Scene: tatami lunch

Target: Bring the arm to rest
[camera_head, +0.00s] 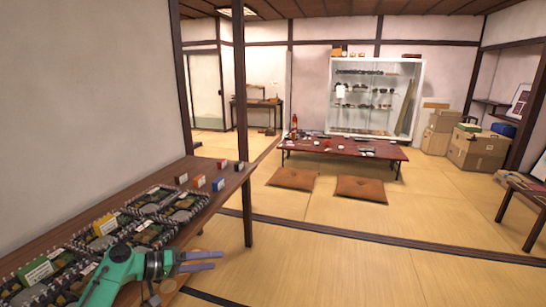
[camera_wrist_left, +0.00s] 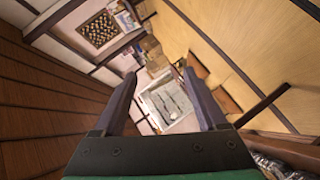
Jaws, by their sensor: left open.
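My left gripper (camera_head: 200,262) is at the lower left of the head view, at the end of my green arm. Its two dark fingers point right and stand apart, with nothing between them. It is in the air beside the front edge of the long wooden table (camera_head: 222,190). In the left wrist view the fingers (camera_wrist_left: 158,98) are also spread and empty, with the far room seen between them. My right gripper is not in view.
The table bears several dark patterned trays (camera_head: 150,198) and small boxes, among them a blue box (camera_head: 219,184). A low red table (camera_head: 340,149), floor cushions (camera_head: 360,188), a glass cabinet (camera_head: 345,95) and cardboard boxes (camera_head: 475,150) stand farther off. The near tatami floor is clear.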

